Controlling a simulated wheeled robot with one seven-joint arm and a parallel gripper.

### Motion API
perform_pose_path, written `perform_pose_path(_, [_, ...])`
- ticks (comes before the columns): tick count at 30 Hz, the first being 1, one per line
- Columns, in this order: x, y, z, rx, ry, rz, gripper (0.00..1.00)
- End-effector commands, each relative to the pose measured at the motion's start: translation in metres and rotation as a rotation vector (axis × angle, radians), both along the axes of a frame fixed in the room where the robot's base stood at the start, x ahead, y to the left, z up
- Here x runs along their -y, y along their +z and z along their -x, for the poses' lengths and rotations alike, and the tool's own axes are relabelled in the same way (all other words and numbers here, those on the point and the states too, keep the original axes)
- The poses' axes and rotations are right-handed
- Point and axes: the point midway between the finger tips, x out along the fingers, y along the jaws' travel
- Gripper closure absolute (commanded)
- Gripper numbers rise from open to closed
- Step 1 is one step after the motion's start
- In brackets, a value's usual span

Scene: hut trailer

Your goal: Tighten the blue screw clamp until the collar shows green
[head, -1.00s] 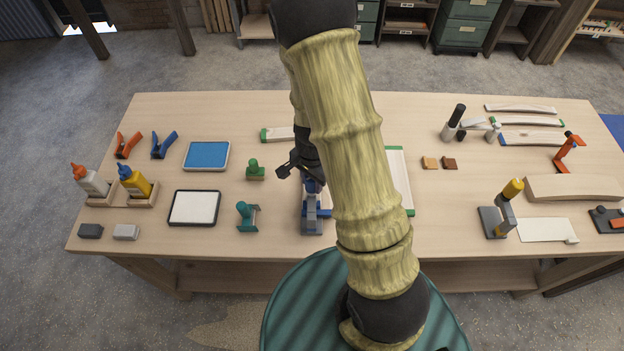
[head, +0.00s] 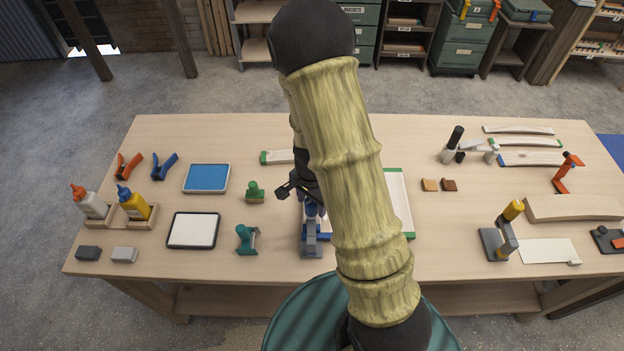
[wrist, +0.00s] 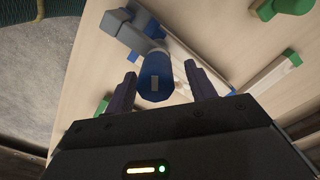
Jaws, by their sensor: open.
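The blue screw clamp (head: 311,247) stands near the front middle of the bench, with a grey body and a blue upper part. In the wrist view its blue round knob (wrist: 156,78) faces me, with a small pale mark on its end, and the grey body (wrist: 125,32) lies behind it. My gripper (head: 292,190) is open at the clamp. In the wrist view its two dark fingers stand on either side of the knob, with a visible gap at the right finger. I cannot make out the collar or its colour.
A green-edged pale board (head: 401,205) lies right of the clamp, partly behind my arm. A teal clamp (head: 246,240) and a green stamp-like piece (head: 254,192) stand to the left. A white-topped tray (head: 193,230) lies farther left. Bench between teal and blue clamps is clear.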

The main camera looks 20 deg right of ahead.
Motion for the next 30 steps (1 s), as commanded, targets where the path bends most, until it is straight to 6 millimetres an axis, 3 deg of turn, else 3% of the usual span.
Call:
perform_pose_path(24, [0.0, 0.147, 0.0, 0.003, 0.003, -0.002, 0.45])
perform_pose_path(30, [0.001, 0.164, 0.001, -0.001, 0.0, 0.0, 0.45])
